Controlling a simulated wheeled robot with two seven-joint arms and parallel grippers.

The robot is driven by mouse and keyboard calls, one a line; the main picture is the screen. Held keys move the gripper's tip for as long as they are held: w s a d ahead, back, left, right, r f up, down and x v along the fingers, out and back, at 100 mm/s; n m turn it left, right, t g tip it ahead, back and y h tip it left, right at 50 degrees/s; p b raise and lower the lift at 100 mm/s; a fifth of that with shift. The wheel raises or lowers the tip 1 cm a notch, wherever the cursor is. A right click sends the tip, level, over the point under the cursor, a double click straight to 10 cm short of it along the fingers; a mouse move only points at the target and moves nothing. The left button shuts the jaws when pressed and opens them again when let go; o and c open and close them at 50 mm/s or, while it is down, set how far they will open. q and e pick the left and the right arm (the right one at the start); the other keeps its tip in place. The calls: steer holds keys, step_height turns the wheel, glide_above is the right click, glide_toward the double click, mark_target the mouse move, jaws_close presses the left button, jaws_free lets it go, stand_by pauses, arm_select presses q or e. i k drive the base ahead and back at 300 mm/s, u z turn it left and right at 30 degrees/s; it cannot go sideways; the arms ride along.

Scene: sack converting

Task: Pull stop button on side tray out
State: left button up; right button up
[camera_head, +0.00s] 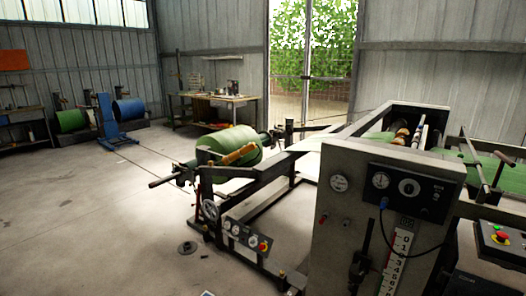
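A red stop button (503,237) with yellow around it sits on a dark control box (498,250) at the right edge. Small green marks show next to it. I cannot tell from here whether this button is pressed in or out. Another red button (263,246) is on a low panel (244,239) on the side of the machine frame. It is too small to tell its state. Neither of my grippers is in view.
A large grey machine (340,230) with gauges and a hanging cable fills the right front. A green roll (228,147) lies on its frame, with a shaft sticking out left. The concrete floor (90,225) at the left is clear. A workbench (215,98) stands behind.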

mark_target(501, 235)
steer(key=z, duration=1.8)
